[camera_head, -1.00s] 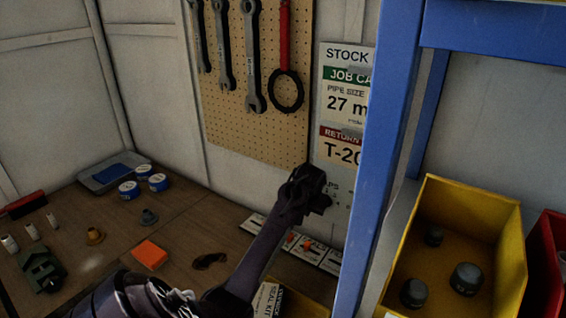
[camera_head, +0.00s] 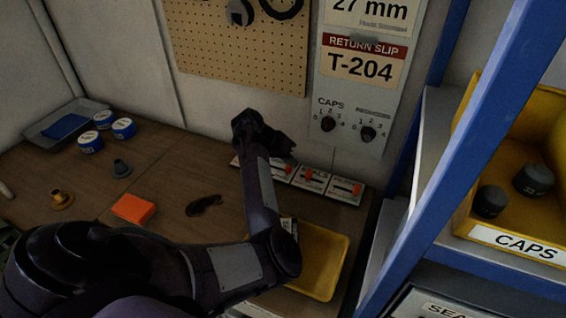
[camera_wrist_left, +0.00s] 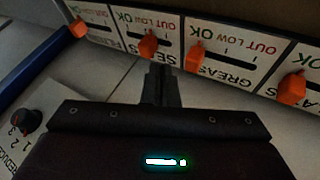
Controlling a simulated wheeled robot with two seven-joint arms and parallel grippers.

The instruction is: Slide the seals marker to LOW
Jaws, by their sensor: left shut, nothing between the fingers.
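The seals marker (camera_wrist_left: 148,45) is an orange slider on the white SEALS card in the left wrist view, where the lettering is upside down. It appears level with the word LOW, with slot showing to its right. It also shows in the head view (camera_head: 308,175). My left gripper (camera_wrist_left: 159,70) is shut and empty. Its tips are close to the SEALS lettering, just below the marker in the wrist view; I cannot tell whether they touch the card. In the head view the left gripper (camera_head: 285,150) hangs over the card row. My right gripper is not in view.
A dial (camera_wrist_left: 27,120) is on the panel nearby. A yellow tray (camera_head: 325,262) lies in front, with a blue shelf post (camera_head: 450,170) to the right.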

